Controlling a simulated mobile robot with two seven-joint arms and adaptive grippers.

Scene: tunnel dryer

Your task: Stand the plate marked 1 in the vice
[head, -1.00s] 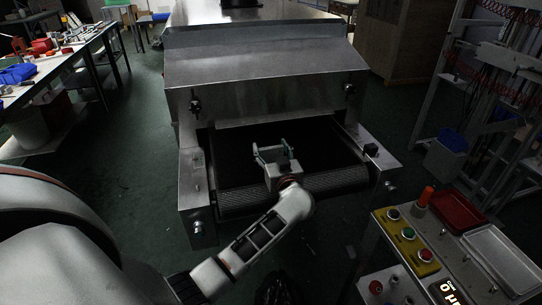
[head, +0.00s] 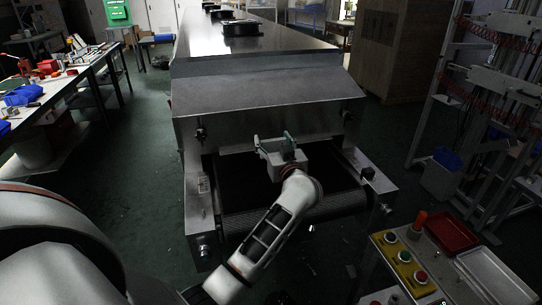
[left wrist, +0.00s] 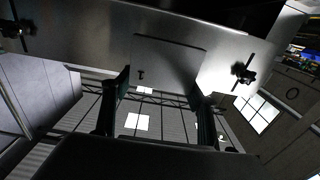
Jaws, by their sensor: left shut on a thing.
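My left gripper (head: 279,143) is raised over the mouth of the tunnel dryer, in front of its steel hood. In the left wrist view a flat grey plate (left wrist: 170,66) sits between the two dark fingers of the left gripper (left wrist: 162,100), which is shut on it. The plate bears a small dark mark near its lower left that I cannot read for sure. In the head view the plate is too thin or dark to make out. My right gripper is not in view. I cannot pick out the vice for certain.
The dryer (head: 262,88) has a dark belt (head: 240,185) at its mouth. A workbench (head: 75,80) at the left holds blue bins and red items. Green floor lies clear between bench and dryer.

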